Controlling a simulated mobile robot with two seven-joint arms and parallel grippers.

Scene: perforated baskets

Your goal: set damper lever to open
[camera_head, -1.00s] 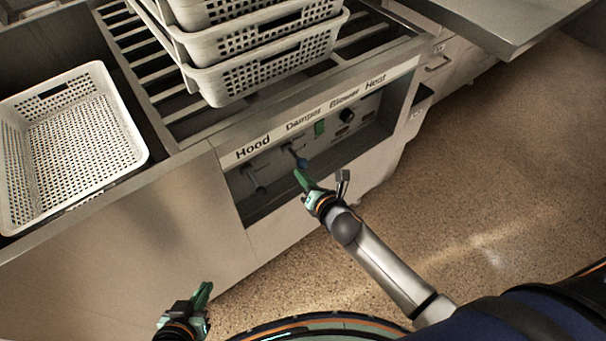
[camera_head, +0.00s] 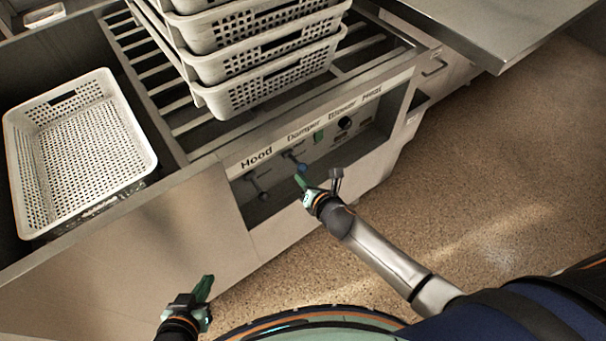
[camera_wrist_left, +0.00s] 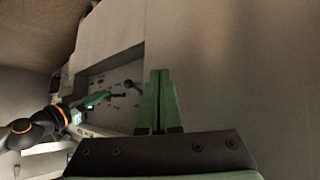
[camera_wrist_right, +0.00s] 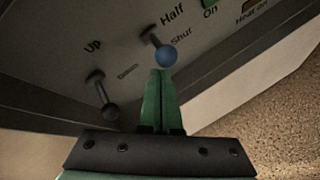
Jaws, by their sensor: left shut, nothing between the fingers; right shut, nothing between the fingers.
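The damper lever, with a blue ball knob, sits under the "Damper" label in the recessed panel; its knob shows in the head view (camera_head: 301,168) and in the right wrist view (camera_wrist_right: 166,57). There its stem slants up-left from the knob, between "Half" and "Shut" markings. My right gripper (camera_head: 299,181) is shut and empty, its tips just below the knob; in the right wrist view the fingertips (camera_wrist_right: 161,72) appear at or very near it, and contact is unclear. My left gripper (camera_head: 207,282) is shut and empty, low in front of the cabinet, away from the panel.
Stacked perforated baskets (camera_head: 265,95) stand above on slats. Another basket (camera_head: 148,150) sits left. Floor in front is clear.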

